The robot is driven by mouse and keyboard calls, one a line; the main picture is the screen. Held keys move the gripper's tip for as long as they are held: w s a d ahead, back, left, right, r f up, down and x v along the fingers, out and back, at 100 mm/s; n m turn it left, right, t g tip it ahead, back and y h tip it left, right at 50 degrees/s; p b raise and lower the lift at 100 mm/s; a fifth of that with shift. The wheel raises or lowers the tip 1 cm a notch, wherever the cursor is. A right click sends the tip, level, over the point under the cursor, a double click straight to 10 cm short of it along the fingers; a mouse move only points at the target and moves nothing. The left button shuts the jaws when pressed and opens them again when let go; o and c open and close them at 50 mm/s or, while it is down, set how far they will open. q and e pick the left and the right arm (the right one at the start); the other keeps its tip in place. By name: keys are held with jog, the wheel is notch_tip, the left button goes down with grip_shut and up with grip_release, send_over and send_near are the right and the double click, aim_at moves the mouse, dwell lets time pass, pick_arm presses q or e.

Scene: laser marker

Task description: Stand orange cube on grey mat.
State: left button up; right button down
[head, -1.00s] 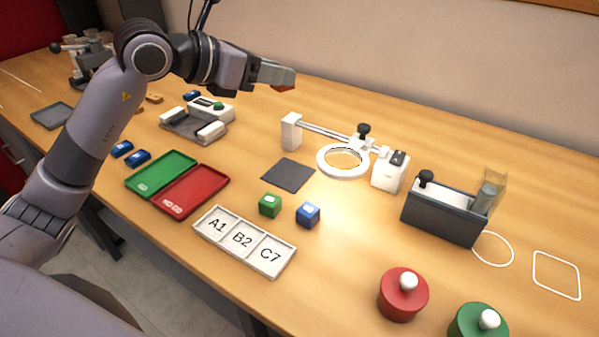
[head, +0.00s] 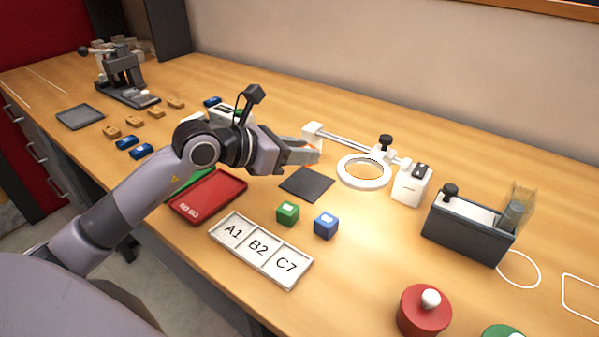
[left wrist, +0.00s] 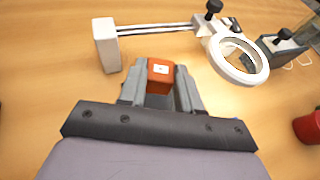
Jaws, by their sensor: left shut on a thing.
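The orange cube (left wrist: 160,76) is between the fingers of my left gripper (left wrist: 160,88) in the left wrist view, with a white mark on its face. In the head view my left gripper (head: 308,153) is shut on the cube, and only a sliver of orange shows at the fingertips. The grey mat (head: 307,184) is a dark flat square on the table, bare, just below the gripper in the picture. The gripper appears held above the table. My right gripper is not in view.
A white ring magnifier (head: 364,172) on a rail stands right of the mat. A green cube (head: 288,213) and a blue cube (head: 326,225) sit in front of it. A labelled white tray (head: 228,238) and a red tray (head: 208,196) lie nearer and left.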

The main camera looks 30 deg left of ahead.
aim_at(300, 186)
pick_arm(q)
notch_tip(300, 186, down, 5)
jog(key=shift+r, duration=0.1)
jog(key=shift+b, duration=0.3)
jog(key=shift+f, duration=0.3)
jog(key=o, duration=1)
jog(key=shift+r, duration=0.1)
jog(key=shift+r, duration=0.1)
